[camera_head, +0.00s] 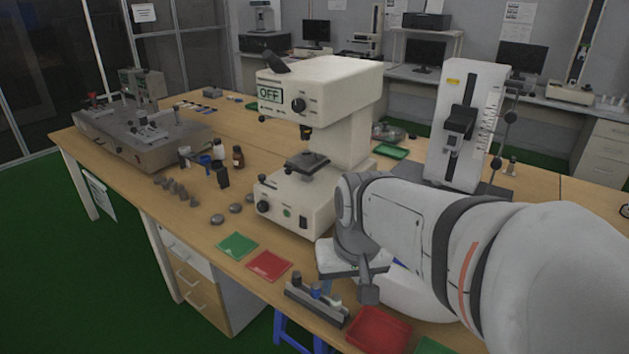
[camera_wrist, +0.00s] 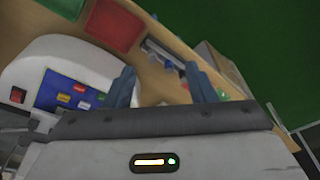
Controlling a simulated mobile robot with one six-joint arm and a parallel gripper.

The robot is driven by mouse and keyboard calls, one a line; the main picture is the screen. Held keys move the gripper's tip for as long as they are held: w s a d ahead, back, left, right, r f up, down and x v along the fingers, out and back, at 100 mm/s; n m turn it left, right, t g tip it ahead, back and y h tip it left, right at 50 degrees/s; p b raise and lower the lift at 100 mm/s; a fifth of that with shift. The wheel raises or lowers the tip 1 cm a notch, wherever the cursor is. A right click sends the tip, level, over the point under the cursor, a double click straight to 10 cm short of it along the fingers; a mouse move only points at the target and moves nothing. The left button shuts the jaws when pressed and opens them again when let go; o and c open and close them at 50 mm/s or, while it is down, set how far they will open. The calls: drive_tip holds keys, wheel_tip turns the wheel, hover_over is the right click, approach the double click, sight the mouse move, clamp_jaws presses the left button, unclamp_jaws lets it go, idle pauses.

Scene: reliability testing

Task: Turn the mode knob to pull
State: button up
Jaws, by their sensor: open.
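In the wrist view my gripper (camera_wrist: 160,70) is open, with two blue-grey fingers spread apart and nothing between them. In the head view my gripper (camera_head: 350,275) hangs above the front of the table, and the arm covers much of the machine behind it. A dark round knob (camera_wrist: 17,95) sits left of the panel. I cannot tell whether it is the mode knob or where it points.
A microscope-like machine (camera_head: 315,83) with an OFF display and a black knob (camera_head: 299,104) stands left of my arm. A small rack (camera_head: 316,302) and a red tray (camera_head: 378,331) lie near the table's front edge. A tall white stand (camera_head: 466,122) rises behind my arm.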

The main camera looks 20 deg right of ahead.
drive_tip(key=w+d+r+m+g+p, duration=0.1)
drive_tip(key=w+d+r+m, duration=0.15)
drive_tip(key=w, duration=0.55)
drive_tip(key=w+d+r+m+p, duration=0.1)
drive_tip(key=w+d+m, duration=0.25)
drive_tip(key=w, duration=0.45)
drive_tip(key=w+d+f+m, duration=0.2)
drive_tip(key=w+d, duration=0.2)
drive_tip(key=w, duration=0.1)
drive_tip(key=w+d+f+m+p, duration=0.1)
drive_tip(key=w+d+f+m, duration=0.1)
drive_tip(key=w+d, duration=0.2)
drive_tip(key=w+d+f+m+p, duration=0.1)
drive_tip(key=w+d+f+m, duration=0.1)
drive_tip(key=w+d, duration=0.2)
drive_tip(key=shift+w+g, duration=0.3)
drive_tip(key=shift+w, duration=0.65)
drive_tip(key=shift+w+f+m, duration=0.15)
drive_tip(key=shift+f+m, duration=0.15)
drive_tip(key=shift+f, duration=0.05)
drive_tip(key=f, duration=0.2)
drive_tip(key=f+p, duration=0.1)
drive_tip(key=f, duration=0.4)
drive_tip(key=shift+w+a+f, duration=0.1)
drive_tip(key=shift+w, duration=0.2)
